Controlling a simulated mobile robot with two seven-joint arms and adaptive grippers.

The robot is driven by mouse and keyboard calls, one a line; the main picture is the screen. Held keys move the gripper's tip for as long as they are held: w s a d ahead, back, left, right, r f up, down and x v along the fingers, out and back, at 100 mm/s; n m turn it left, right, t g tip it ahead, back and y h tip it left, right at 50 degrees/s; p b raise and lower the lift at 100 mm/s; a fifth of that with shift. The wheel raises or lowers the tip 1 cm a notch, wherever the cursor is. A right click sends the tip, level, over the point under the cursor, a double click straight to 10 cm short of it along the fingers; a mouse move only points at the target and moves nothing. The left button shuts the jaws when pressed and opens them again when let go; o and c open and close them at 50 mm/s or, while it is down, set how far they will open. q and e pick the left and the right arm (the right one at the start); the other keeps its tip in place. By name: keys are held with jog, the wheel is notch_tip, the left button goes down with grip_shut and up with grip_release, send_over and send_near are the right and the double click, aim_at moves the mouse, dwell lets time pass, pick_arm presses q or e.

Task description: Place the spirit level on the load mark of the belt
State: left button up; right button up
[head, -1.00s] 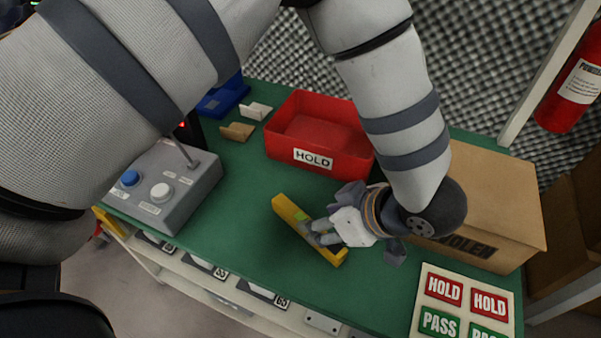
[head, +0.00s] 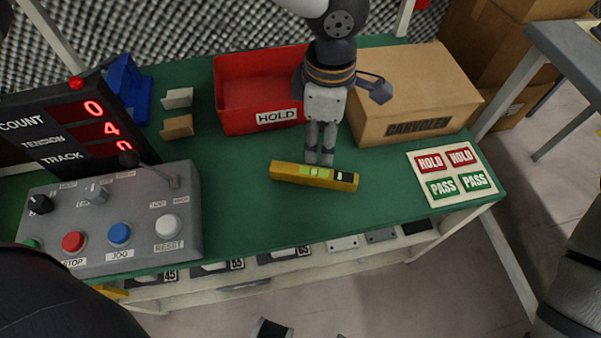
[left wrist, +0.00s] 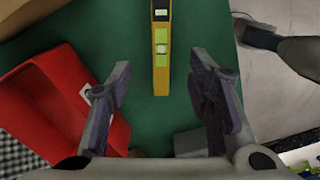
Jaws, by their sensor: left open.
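The yellow spirit level (head: 290,173) lies flat on the green bench top, in front of the red bin. It has a green vial window near its middle and a dark patch near its right end. It also shows in the left wrist view (left wrist: 161,75), lengthwise at top centre, ahead of the gap between the fingers.
A red HOLD bin (head: 235,110) and a cardboard box (head: 425,85) stand behind the level. A grey control box (head: 115,215) and a counter display (head: 75,125) are at left. A HOLD/PASS card (head: 455,172) lies at right. Green bench is clear around the level.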

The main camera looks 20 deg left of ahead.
aim_at(314, 172)
pick_arm(q)
jog(key=f, duration=0.8)
jog(key=f+b, duration=0.1)
jog(key=f, duration=0.3)
jog(key=shift+s+a+f, duration=0.1)
jog(key=shift+s+a, duration=0.05)
jog(key=shift+a, duration=0.25)
grip_shut()
